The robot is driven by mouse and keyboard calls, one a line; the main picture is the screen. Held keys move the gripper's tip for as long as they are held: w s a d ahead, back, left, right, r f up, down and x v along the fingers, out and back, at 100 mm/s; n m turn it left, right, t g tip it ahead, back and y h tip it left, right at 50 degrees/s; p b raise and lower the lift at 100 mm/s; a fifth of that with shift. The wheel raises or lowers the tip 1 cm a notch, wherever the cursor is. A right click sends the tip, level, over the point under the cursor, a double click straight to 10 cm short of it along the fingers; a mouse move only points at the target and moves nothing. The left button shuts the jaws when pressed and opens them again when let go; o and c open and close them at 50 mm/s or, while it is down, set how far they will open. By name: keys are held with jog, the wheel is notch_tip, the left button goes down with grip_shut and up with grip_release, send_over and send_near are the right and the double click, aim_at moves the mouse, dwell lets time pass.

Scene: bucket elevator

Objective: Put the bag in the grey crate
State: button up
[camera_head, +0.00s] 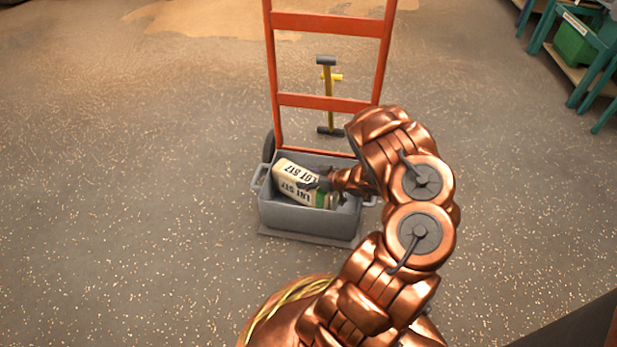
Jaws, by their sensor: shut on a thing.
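The bag (293,189) is cream with dark "LOT S17" lettering and a green band near its right end. It lies tilted inside the grey crate (305,218), its left end higher, near the back left wall. The crate stands on the toe plate of an orange hand truck. My gripper (322,182) reaches in from the right and is shut on the bag's right part. The fingertips are small and partly hidden. I cannot tell whether the bag touches the crate floor.
The orange hand truck (333,103) rises behind the crate. A yellow-handled tool (328,95) with dark ends shows through its frame. A green-framed shelf (581,52) with a green bin stands at the far right. The speckled floor to the left is clear.

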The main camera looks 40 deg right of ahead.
jog(key=shift+f+b, duration=0.5)
jog(key=shift+b, duration=0.1)
jog(key=o, duration=1.8)
